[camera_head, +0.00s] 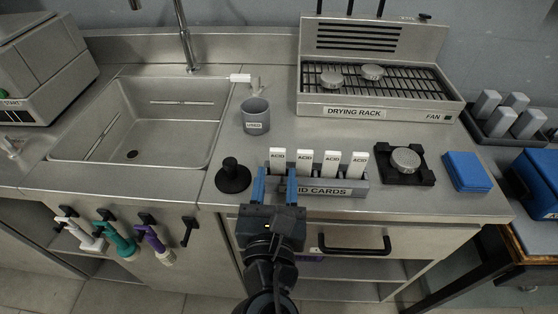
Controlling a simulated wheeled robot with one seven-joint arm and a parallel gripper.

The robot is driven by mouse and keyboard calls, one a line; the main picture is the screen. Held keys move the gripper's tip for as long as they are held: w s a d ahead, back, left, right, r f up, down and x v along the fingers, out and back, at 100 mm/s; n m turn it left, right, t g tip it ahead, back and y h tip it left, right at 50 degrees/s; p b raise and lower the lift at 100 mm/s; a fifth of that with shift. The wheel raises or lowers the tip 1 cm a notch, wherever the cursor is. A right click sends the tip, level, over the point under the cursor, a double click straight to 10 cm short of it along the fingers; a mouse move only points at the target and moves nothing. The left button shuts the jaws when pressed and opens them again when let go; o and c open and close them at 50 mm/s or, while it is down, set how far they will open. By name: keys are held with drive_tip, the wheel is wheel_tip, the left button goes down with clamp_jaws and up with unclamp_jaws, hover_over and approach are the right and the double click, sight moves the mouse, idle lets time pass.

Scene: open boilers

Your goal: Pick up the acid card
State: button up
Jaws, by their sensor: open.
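Several white acid cards labelled ACID stand upright in a row in a grey card holder (345,189) at the counter's front edge. The leftmost acid card (277,156) is in front of my gripper, with others to its right, such as the second card (304,158) and the rightmost card (357,159). My gripper (274,178) is open, its two blue fingers pointing toward the leftmost card. The fingers hide the left end of the holder. I cannot tell whether they reach around the card.
A black knobbed stand (233,176) is just left of my gripper. A grey cup (256,116) stands behind it. A black fixture with a round metal piece (405,161) and a blue block (467,171) are right of the holder. A drying rack (375,113) stands behind.

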sight(278, 164)
drive_tip(key=shift+w, duration=1.5)
clamp_jaws()
drive_tip(key=shift+r, duration=0.1)
